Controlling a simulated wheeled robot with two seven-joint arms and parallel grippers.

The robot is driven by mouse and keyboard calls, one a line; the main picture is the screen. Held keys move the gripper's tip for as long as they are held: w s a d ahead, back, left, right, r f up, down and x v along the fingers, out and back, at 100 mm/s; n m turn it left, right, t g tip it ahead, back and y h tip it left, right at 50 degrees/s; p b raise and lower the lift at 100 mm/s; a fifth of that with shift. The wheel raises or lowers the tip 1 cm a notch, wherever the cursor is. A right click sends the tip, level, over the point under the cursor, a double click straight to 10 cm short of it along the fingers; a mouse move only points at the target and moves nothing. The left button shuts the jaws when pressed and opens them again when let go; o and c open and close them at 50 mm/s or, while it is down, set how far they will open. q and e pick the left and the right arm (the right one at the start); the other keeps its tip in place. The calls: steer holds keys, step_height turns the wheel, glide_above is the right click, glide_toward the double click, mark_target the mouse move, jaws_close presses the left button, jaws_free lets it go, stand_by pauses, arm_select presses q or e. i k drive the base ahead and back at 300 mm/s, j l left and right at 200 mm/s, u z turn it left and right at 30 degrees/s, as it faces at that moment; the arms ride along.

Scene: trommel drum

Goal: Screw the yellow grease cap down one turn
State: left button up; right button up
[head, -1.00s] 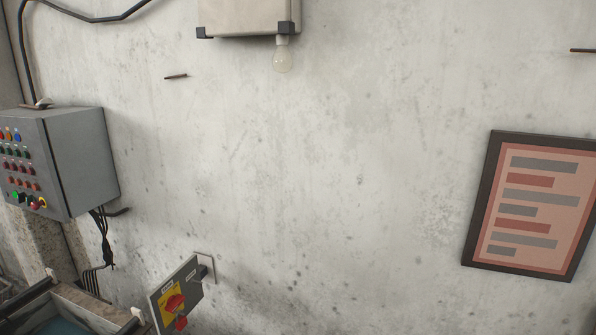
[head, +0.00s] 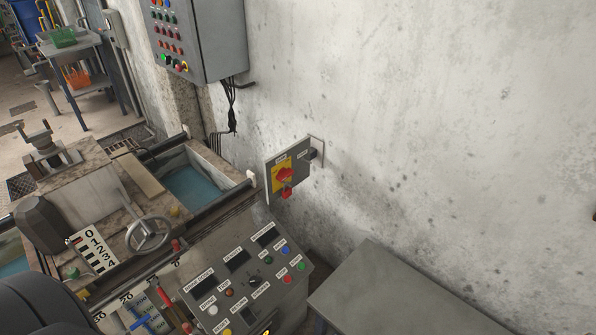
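I cannot make out a yellow grease cap for certain in the head view. A small yellowish spot (head: 175,212) shows beside the handwheel (head: 148,235), too small to identify. Neither of my grippers is in view. The machine (head: 92,195) with the handwheel and a number plate (head: 93,250) stands at the left. A dark rounded shape at the lower left corner hides part of it.
A control console (head: 245,285) with buttons stands at the bottom middle, beside a bare grey table (head: 385,295). A red-and-yellow switch panel (head: 288,175) and a grey button box (head: 197,40) are on the wall. Blue water fills a trough (head: 215,165). A cart (head: 80,60) stands far left.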

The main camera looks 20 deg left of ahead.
mark_target(174, 210)
steer(key=u, duration=2.25)
